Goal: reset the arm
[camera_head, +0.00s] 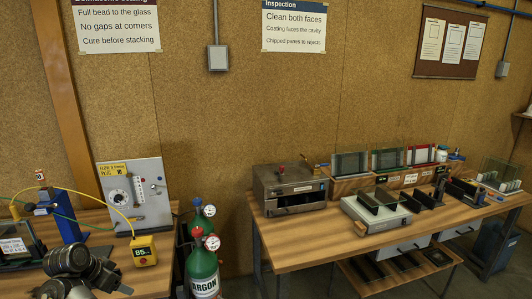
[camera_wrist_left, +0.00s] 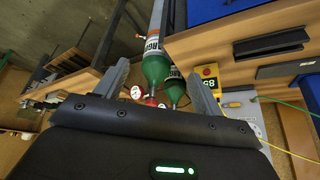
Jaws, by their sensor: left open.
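My left arm comes in at the lower left of the head view, in front of the left bench. Its dark gripper (camera_head: 112,280) is low in the picture near the bench's front edge, and its fingertips are hard to make out there. In the left wrist view the left gripper (camera_wrist_left: 158,72) shows two grey fingers spread wide apart with nothing held between them. Beyond the fingers the green argon cylinders (camera_wrist_left: 156,68) appear, with red gauges. My right arm and gripper do not show in either view.
The left bench (camera_head: 160,222) carries a gauge panel (camera_head: 135,195), a blue stand (camera_head: 66,217) and a yellow readout box (camera_head: 143,250). Green cylinders (camera_head: 203,268) stand between the benches. The right bench (camera_head: 285,236) holds a metal box (camera_head: 290,190) and glass racks.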

